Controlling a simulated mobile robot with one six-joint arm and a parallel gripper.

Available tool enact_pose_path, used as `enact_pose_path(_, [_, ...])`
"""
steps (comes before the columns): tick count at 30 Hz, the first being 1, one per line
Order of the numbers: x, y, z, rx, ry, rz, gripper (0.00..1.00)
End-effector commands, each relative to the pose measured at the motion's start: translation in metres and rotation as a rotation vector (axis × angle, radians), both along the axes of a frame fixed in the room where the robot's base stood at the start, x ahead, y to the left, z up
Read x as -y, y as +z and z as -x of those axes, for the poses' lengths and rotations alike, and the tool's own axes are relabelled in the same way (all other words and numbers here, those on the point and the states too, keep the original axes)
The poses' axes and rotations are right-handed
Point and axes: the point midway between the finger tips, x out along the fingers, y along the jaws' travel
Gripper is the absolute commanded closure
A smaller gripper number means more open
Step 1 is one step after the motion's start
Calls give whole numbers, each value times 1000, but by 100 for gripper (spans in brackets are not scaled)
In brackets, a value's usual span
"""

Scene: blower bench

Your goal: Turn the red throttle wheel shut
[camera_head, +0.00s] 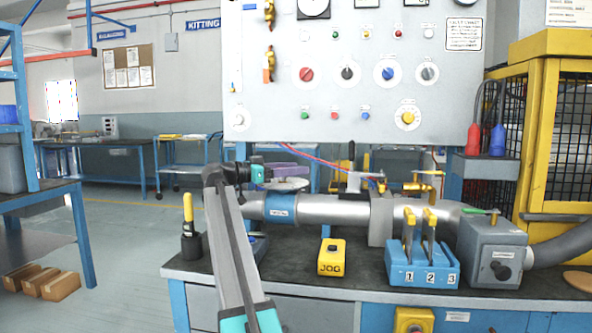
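My arm rises from the bottom of the view, and my gripper (296,173) points to the right above the left part of the silver pipe (335,209). Its purple finger part is seen from the side, so the opening between the fingers does not show. A pale, flat round disc (290,186) lies just below the gripper, over the blue band (281,209) of the pipe. I cannot tell whether they touch. I cannot make out a red wheel on the pipe. A red round knob (306,74) is on the upright white panel, well above the gripper.
The dark bench top (300,270) carries a yellow JOG box (331,257), a blue block with numbered levers (421,264), a grey box with a knob (492,252) and a black holder with a yellow handle (190,232). A yellow cage (550,130) stands at right.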

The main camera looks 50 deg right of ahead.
Motion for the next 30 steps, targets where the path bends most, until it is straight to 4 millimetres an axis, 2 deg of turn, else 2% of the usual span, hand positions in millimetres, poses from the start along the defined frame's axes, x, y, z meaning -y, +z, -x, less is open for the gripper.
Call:
enact_pose_path(11, [1, 4, 2, 1, -4, -2, 38])
enact_pose_path(22, [0, 39, -2, 2, -1, 1, 38])
enact_pose_path(30, [-14, 37, 16, 0, -1, 0, 38])
